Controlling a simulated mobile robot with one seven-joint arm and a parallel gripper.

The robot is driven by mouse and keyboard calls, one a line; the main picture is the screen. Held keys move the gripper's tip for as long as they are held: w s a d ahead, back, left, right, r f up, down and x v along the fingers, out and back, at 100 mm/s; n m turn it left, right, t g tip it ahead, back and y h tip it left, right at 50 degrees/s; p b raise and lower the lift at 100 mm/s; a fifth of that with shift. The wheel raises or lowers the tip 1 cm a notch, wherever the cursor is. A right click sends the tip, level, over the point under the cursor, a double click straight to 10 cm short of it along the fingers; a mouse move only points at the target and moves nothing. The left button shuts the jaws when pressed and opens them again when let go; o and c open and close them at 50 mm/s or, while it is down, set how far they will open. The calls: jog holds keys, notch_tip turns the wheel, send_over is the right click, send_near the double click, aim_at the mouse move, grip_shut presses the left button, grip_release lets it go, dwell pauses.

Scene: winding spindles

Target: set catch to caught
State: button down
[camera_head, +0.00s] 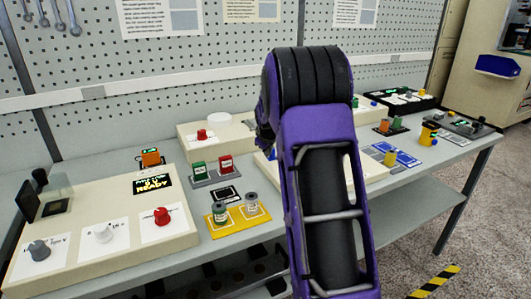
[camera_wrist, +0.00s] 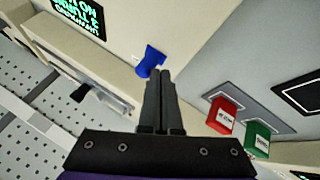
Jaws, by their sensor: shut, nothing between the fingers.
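In the wrist view my gripper (camera_wrist: 163,85) is shut and empty, its dark fingers pointing at a cream panel. A small blue lever (camera_wrist: 151,60) on that panel is just beyond and slightly left of the fingertips; whether they touch it I cannot tell. No readable label marks the catch, so I cannot tell whether this lever is it. A dark screen with green text (camera_wrist: 80,14) is at the upper left, its words not clearly legible. In the head view my purple arm hides my gripper and most of this panel; a bit of blue (camera_head: 271,154) shows beside the arm.
Red (camera_wrist: 222,115) and green (camera_wrist: 258,138) blocks stand on a grey base right of my gripper. A cream box with a red knob (camera_head: 202,134), a control box with several knobs (camera_head: 100,236) and a yellow tray (camera_head: 236,227) crowd the bench. Pegboard stands behind.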

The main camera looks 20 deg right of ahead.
jog(key=shift+d+p, duration=0.3)
jog(key=shift+d, duration=1.45)
